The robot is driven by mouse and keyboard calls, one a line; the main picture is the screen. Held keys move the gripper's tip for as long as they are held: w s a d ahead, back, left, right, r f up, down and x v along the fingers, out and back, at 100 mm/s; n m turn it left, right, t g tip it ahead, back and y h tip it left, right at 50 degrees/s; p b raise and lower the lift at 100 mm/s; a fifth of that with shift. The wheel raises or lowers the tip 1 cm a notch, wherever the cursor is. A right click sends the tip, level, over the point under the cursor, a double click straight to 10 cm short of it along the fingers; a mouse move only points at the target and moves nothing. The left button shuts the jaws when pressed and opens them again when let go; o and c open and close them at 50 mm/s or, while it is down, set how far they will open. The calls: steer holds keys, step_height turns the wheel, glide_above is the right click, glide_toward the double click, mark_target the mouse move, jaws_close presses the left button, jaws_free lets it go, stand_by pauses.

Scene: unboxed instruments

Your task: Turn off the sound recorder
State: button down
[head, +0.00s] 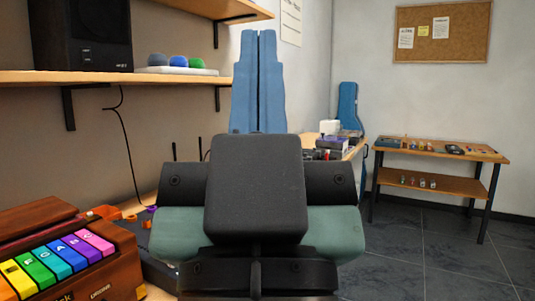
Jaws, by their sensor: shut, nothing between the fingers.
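My gripper (259,36) is in the middle of the head view. Its two blue fingers point up and are pressed together with a thin seam between them, holding nothing. My dark wrist and arm fill the lower middle and hide part of the bench behind. I cannot make out the sound recorder for certain. A dark device with two antennas (174,152) is partly hidden behind my arm at the left. Small dark and grey devices (330,146) lie on the bench to the right of my arm, too small to identify.
A wooden toy keyboard (72,253) with coloured keys stands at the near left. A shelf (150,77) above holds a black speaker (82,35) and coloured balls. A wooden table (440,149) with small items stands at the far right. Open tiled floor (440,250) lies before it.

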step_height(320, 180, up, 22)
steer(key=p, duration=1.9)
steer(key=shift+w+r, duration=0.1)
steer(key=shift+w, duration=0.05)
